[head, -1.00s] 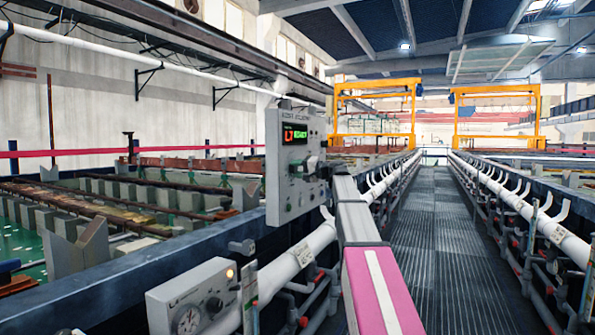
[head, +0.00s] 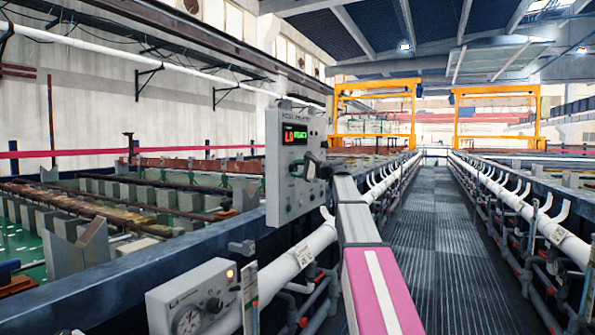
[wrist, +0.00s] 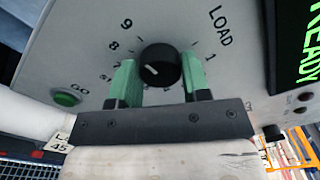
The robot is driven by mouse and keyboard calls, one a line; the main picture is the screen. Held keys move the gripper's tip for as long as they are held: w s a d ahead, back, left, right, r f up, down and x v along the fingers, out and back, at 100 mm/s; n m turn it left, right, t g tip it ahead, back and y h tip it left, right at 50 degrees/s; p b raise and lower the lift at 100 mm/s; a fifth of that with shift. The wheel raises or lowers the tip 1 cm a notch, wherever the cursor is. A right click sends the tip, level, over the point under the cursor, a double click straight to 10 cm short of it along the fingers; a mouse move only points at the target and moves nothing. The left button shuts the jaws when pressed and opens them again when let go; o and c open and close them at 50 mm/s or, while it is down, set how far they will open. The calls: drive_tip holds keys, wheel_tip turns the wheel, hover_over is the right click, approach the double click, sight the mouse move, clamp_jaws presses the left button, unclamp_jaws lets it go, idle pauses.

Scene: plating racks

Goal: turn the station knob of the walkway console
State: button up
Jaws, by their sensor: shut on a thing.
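The walkway console (head: 285,198) is a grey box at the picture's centre in the head view. Its station knob (wrist: 158,60) is a round black knob with a short white mark, which points to the lower left in the wrist view. The figures 7, 8, 9 and 1 and the word LOAD are printed around it. My gripper (wrist: 160,85) has its green fingers on either side of the knob and is shut on it. In the head view my gripper (head: 308,168) partly hides the knob. The console display (head: 295,135) shows a red code, perhaps L8, beside green text.
A green GO button (wrist: 67,98) sits left of the knob in the wrist view. A second grey box with a dial (head: 195,295) stands nearer, at lower left. Tanks (head: 110,205) lie to the left. The grated walkway (head: 430,240) is clear.

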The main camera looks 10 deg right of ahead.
drive_tip(key=shift+m, duration=0.5)
drive_tip(key=o, duration=0.9)
drive_tip(key=v, duration=1.1)
